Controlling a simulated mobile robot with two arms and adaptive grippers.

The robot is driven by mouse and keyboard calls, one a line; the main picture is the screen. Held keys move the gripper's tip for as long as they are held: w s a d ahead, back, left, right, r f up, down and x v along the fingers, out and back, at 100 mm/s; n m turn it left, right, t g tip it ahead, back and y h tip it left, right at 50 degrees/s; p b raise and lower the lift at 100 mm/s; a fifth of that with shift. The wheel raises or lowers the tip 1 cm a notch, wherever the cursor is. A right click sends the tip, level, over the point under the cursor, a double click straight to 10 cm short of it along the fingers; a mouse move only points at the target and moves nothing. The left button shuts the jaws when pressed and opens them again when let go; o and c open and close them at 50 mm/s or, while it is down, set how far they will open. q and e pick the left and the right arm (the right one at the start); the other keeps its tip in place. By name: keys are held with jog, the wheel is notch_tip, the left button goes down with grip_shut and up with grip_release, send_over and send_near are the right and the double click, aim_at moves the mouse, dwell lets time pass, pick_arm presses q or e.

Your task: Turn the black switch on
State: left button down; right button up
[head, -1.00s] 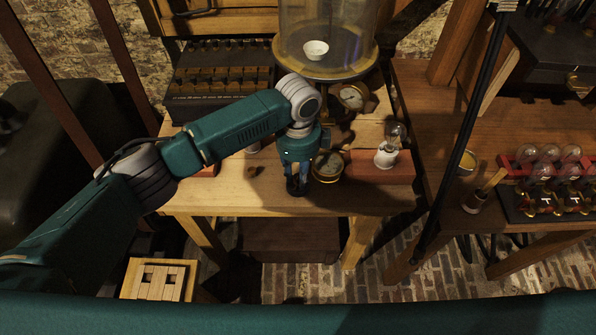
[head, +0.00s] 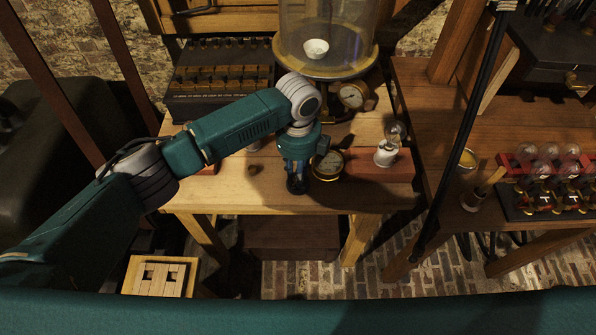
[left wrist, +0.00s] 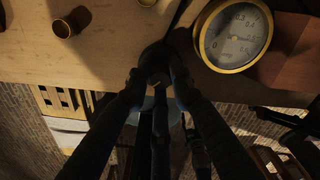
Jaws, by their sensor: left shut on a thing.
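My left gripper (head: 297,187) points down over the front edge of the wooden table. In the left wrist view its fingers (left wrist: 157,88) are shut around a small dark round knob (left wrist: 156,66), which appears to be the black switch. The fingers and shadow hide most of it, and I cannot tell which way it is turned. In the head view the gripper covers the switch. A brass-rimmed gauge (head: 327,164) lies just right of the gripper; it also shows in the left wrist view (left wrist: 236,36). My right gripper is not in view.
A bulb in a white socket (head: 387,154) stands on a reddish block at right. A glass bell jar (head: 327,40) stands behind. A small brass cup (left wrist: 69,22) is left of the gripper. A red rack with several bulbs (head: 545,180) sits on the right-hand table.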

pick_arm(q)
jog(key=shift+w+r, duration=0.1)
jog(key=c, duration=1.5)
grip_release()
notch_tip(320, 180, up, 12)
